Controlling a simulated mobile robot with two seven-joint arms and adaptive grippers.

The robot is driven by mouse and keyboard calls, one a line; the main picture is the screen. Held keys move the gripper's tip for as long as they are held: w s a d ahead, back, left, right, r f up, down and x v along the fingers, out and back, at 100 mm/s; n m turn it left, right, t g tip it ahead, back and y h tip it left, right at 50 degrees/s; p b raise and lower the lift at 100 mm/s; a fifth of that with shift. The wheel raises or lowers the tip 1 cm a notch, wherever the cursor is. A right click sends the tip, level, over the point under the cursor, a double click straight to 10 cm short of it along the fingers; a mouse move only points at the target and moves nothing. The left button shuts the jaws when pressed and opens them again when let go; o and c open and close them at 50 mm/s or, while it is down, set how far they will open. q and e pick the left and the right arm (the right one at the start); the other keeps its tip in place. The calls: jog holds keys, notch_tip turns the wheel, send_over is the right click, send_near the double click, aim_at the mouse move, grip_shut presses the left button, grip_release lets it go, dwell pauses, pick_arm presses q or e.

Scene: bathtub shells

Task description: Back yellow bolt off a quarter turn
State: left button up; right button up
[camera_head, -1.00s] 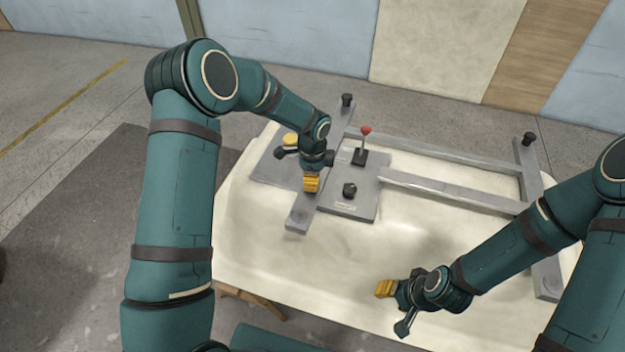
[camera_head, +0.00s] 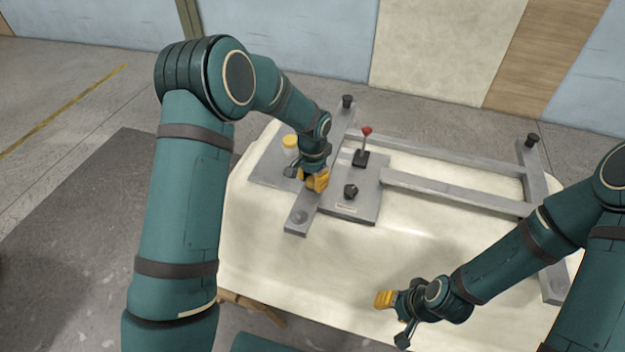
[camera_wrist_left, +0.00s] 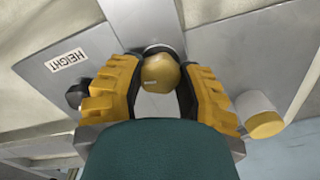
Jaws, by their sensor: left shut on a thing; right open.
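The yellow bolt (camera_wrist_left: 160,74) is a rounded golden head with a small label, seen in the left wrist view on the grey frame bar. My left gripper (camera_head: 316,183) is down at the bar left of the small plate. In the left wrist view, its yellow fingers (camera_wrist_left: 158,66) stand on both sides of the bolt and are shut on it. In the head view the bolt is hidden by the gripper. My right gripper (camera_head: 383,299) is open and empty over the front of the tub shell.
A white cylinder with a yellow end (camera_head: 290,146) stands just left of my left gripper; it also shows in the left wrist view (camera_wrist_left: 260,114). A red-tipped lever (camera_head: 365,143) and a black knob (camera_head: 350,191) stand to the right. The pale tub shell (camera_head: 440,240) has free room.

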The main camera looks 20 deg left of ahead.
aim_at(313, 179)
pick_arm(q)
jog(key=shift+n, duration=0.9)
jog(key=o, duration=1.2)
notch_tip(313, 179, up, 12)
